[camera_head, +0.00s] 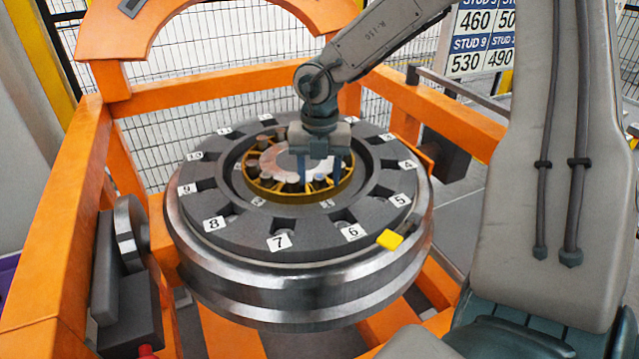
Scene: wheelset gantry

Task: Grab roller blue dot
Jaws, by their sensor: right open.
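A yellow round tray (258,189) sits in the middle of the wheel and holds several short upright rollers. One roller (319,177) at the tray's near right side has a bluish top, but it is too small to make out a clear blue dot. My right gripper (318,182) is open and points down over the near right part of the tray. Its fingers stand on either side of the bluish-topped roller; I cannot tell whether they touch it. The gripper body hides part of the tray behind. My left gripper is not in view.
The dark wheel ring (245,240) has numbered slots around the tray. A yellow block (389,239) sits on its near right rim. An orange gantry frame (65,215) surrounds the wheel. A sign board (482,40) stands at the upper right.

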